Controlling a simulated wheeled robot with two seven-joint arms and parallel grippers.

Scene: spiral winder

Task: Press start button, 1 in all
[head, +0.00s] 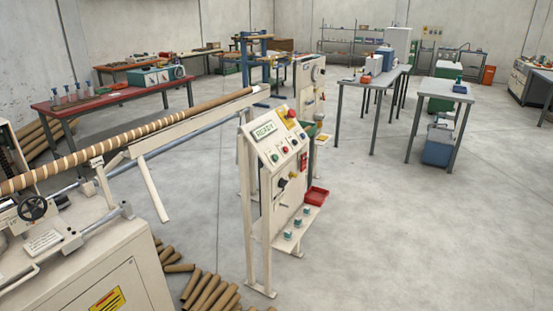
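A cream control stand (275,205) rises from the floor near the middle of the head view, with a sloped panel on top. A green display (264,130) on the panel reads "READY". Below the display are a small green button (275,157) and a red button (285,150). Their labels are too small to read, so I cannot tell for sure which one is the start button. A black knob (282,183) sits lower on the stand. Neither of my grippers is in view.
A long striped tube (130,130) runs across the winder (90,260) at the left. Brown tubes (207,290) lie on the floor left of the stand. A red tray (316,196) is at the stand's right side. Open floor (400,240) lies to the right.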

